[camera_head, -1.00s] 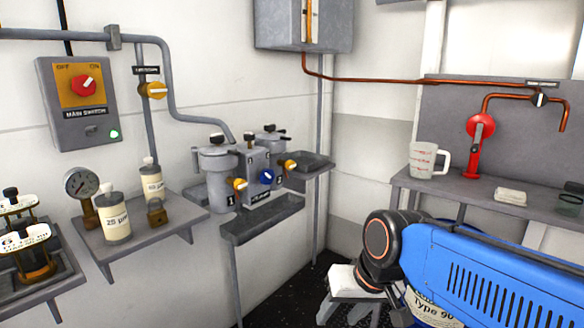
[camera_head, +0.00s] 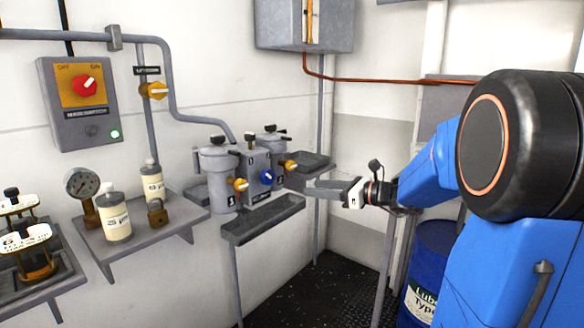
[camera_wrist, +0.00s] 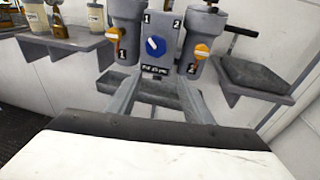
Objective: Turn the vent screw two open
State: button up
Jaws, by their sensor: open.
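Two grey filter housings hang on the wall. Housing one (camera_head: 216,178) is the nearer, and housing two (camera_head: 270,147) stands behind the block, partly hidden. A small dark fitting (camera_head: 270,128) tops housing two; I take it as vent screw two, but its setting is too small to tell. In the wrist view, housing two (camera_wrist: 206,25) is at upper right with its top cut by the frame edge. My gripper (camera_head: 312,188) is open and empty, pointing left, to the right of the housings and apart from them. Its spread fingers also show in the wrist view (camera_wrist: 156,92).
The block between the housings carries a blue selector (camera_head: 266,177). Orange valves sit on housing one (camera_head: 240,185) and housing two (camera_head: 290,165). A drip tray (camera_head: 262,222) lies below. A small shelf with a dark pad (camera_wrist: 254,78) juts out beside housing two.

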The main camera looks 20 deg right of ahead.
aim_at(294, 166)
jog(key=w+d+r+m+t+h, duration=0.1)
jog(key=w+d+m+t, duration=0.25)
jog(key=d, duration=0.35)
jog(key=shift+m+g, duration=0.25)
jog(key=shift+g, duration=0.2)
jog(key=x, duration=1.7)
jog(key=shift+w+a+r, duration=0.1)
jog(key=shift+a+r, duration=0.1)
jog(key=shift+c, duration=0.5)
jog(key=c, duration=1)
